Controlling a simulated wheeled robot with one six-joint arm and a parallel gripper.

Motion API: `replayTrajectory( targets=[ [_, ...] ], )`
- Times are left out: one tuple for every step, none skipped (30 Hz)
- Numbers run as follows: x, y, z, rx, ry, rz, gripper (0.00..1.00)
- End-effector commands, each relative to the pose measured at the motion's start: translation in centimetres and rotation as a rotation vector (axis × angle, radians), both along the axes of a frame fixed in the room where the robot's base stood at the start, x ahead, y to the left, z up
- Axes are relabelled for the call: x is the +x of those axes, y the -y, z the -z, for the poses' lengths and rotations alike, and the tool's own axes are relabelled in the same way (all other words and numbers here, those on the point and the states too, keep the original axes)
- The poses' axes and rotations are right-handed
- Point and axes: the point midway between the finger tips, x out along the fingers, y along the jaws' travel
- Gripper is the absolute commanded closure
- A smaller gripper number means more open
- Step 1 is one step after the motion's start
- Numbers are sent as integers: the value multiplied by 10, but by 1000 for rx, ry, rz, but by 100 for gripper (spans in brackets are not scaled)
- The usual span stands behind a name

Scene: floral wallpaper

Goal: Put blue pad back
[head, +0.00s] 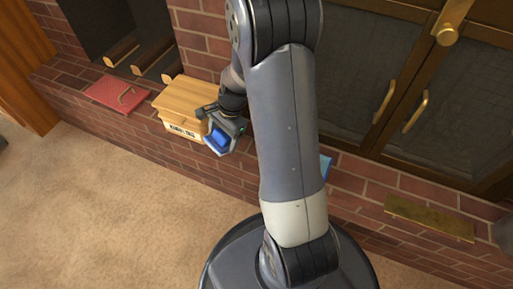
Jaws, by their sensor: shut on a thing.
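My gripper (219,136) is beside the front right corner of the wooden box, above the brick ledge. It is shut on a small dark blue piece (221,138), which looks like the blue pad. The gripper's fingers cover its edges. A light blue flat thing (325,166) lies on the ledge to the right, mostly hidden behind my arm; I cannot tell what it is.
A wooden box (185,94) with a lettered front stands on the brick ledge (345,182). A red pad (116,94) lies to its left. A brass plate (428,218) is at the right, below dark cabinet doors (375,80). The carpet (90,210) at front left is clear.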

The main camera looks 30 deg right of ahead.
Motion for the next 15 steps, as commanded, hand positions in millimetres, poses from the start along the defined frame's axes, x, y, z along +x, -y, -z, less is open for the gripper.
replayTrajectory(
  targets=[
    [-2, 10, 6, -65, 9, -73, 42],
    [-3, 17, 9, -105, 15, -118, 42],
    [-4, 26, 12, -159, 30, -182, 42],
    [-5, 34, 14, -198, 41, -228, 42],
    [-5, 43, 16, -237, 56, -277, 42],
    [-4, 54, 18, -287, 78, -339, 42],
    [-3, 63, 19, -321, 96, -385, 42],
    [-2, 73, 20, -356, 116, -432, 42],
    [1, 86, 21, -400, 145, -494, 42],
    [3, 95, 20, -430, 169, -540, 42],
    [5, 102, 19, -451, 186, -576, 42],
    [8, 109, 18, -471, 206, -612, 42],
    [10, 113, 17, -483, 217, -633, 42],
    [11, 116, 17, -491, 227, -651, 42],
    [13, 119, 16, -500, 237, -670, 42]
  ],
)
